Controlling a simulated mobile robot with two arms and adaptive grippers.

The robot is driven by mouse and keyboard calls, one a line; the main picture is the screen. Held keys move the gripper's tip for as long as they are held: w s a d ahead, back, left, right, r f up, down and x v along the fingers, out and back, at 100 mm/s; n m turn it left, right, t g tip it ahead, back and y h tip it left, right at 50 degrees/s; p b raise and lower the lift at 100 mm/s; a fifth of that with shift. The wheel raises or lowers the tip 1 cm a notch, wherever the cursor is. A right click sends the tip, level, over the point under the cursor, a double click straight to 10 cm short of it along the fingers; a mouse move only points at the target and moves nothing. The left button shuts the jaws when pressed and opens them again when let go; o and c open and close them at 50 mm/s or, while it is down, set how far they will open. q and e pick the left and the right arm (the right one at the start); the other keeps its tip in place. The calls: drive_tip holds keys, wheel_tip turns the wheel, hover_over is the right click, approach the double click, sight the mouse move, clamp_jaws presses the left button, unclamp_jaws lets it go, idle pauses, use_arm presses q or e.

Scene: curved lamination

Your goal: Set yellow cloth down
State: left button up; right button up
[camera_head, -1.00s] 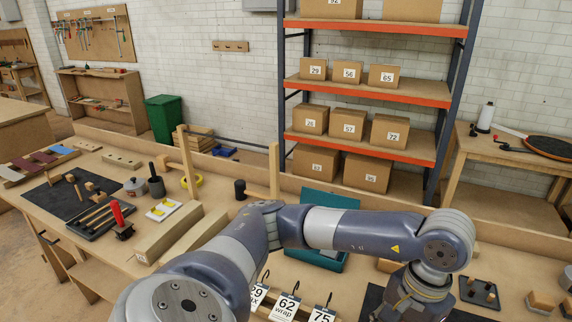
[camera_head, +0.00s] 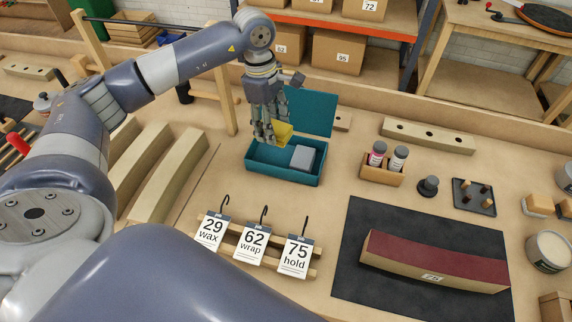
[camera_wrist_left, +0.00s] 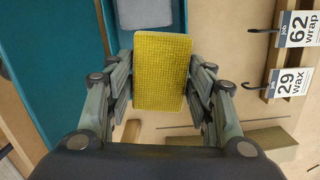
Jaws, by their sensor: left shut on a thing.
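The yellow cloth (camera_head: 284,130) is a small, textured rectangular pad. My left gripper (camera_head: 271,134) is shut on it, and the fingers grip its two sides in the left wrist view (camera_wrist_left: 163,70). In the head view the cloth is over or at the left part of an open teal box (camera_head: 268,176). I cannot tell whether it touches the box. A grey block (camera_head: 302,158) lies in the right part of the box and also shows beyond the cloth in the wrist view (camera_wrist_left: 145,12). My right gripper is not in view.
The teal lid (camera_head: 312,111) stands behind the box. Tags (camera_head: 253,242) hang on a wooden rack in front. Two bottles (camera_head: 398,158) in a wooden holder stand to the right. A dark mat (camera_head: 350,285) bears a curved red-topped piece (camera_head: 435,258). Curved wooden blocks (camera_head: 165,178) lie left.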

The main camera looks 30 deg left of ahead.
use_arm(q)
drive_tip(key=shift+w+a+f+n, duration=0.5)
drive_tip(key=shift+a+f+n, duration=0.1)
drive_tip(key=shift+a+n, duration=0.3)
drive_tip(key=p, duration=0.1)
hover_over(273, 157)
drive_tip(key=f, duration=0.5)
drive_tip(key=shift+s+a+f, duration=0.1)
drive_tip(key=shift+a+f, duration=0.05)
drive_tip(key=shift+a, duration=0.15)
wheel_tip(273, 157, down, 4)
drive_tip(key=shift+r+p, duration=0.25)
drive_tip(key=shift+p, duration=0.15)
drive_tip(key=shift+f, duration=0.4)
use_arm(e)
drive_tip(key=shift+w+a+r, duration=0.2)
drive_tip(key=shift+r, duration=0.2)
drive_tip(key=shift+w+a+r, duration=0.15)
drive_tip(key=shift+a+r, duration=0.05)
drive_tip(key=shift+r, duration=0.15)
use_arm(q)
drive_tip(key=shift+f, duration=0.25)
drive_tip(key=o, duration=0.8)
drive_tip(key=shift+r, duration=0.1)
drive_tip(key=shift+o, duration=0.2)
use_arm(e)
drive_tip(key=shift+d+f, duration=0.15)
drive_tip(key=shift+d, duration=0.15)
